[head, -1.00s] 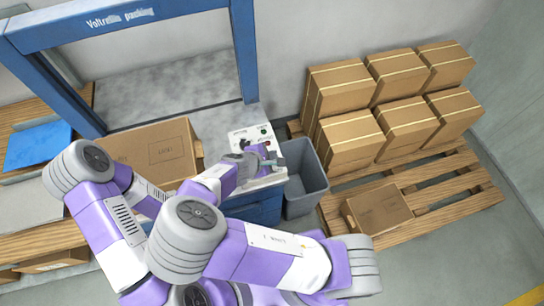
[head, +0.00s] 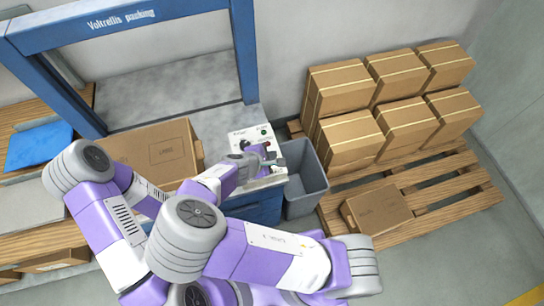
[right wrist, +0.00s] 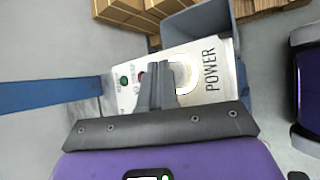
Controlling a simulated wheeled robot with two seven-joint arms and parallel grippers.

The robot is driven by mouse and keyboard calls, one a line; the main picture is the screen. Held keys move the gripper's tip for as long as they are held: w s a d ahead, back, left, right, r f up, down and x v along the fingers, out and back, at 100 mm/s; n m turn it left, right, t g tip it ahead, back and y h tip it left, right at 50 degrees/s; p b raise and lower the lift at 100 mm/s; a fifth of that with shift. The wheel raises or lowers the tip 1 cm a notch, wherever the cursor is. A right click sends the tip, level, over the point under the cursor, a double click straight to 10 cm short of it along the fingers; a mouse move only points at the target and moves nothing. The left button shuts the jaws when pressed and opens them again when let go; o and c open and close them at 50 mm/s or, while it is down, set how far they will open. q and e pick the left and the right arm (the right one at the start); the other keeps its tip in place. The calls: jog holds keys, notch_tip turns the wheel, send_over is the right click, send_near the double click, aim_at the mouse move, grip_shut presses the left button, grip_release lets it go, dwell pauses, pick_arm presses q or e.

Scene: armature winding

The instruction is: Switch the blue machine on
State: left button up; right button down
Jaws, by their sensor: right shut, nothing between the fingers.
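The blue machine (head: 243,62) is a tall blue frame with a white-lettered top beam in the head view. A white control panel (head: 248,133) with a dark knob and a green button stands at its right foot. The right wrist view shows the panel (right wrist: 213,52) close up, with the word POWER, a pale ring and a green button (right wrist: 124,81). A red part beside the green button is partly hidden. My right gripper (head: 273,161) is at the panel, and its shut, empty fingers (right wrist: 157,82) overlap the panel. I cannot tell if they touch it. My left gripper is not in view.
A grey bin (head: 304,180) stands right beside the panel. Stacked cartons (head: 350,142) and a single carton (head: 378,208) rest on a wooden pallet (head: 450,195) at the right.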

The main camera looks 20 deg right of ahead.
notch_tip(320, 180, up, 6)
jog(key=p, duration=0.5)
dwell(0.4)
jog(key=shift+s+f, duration=0.1)
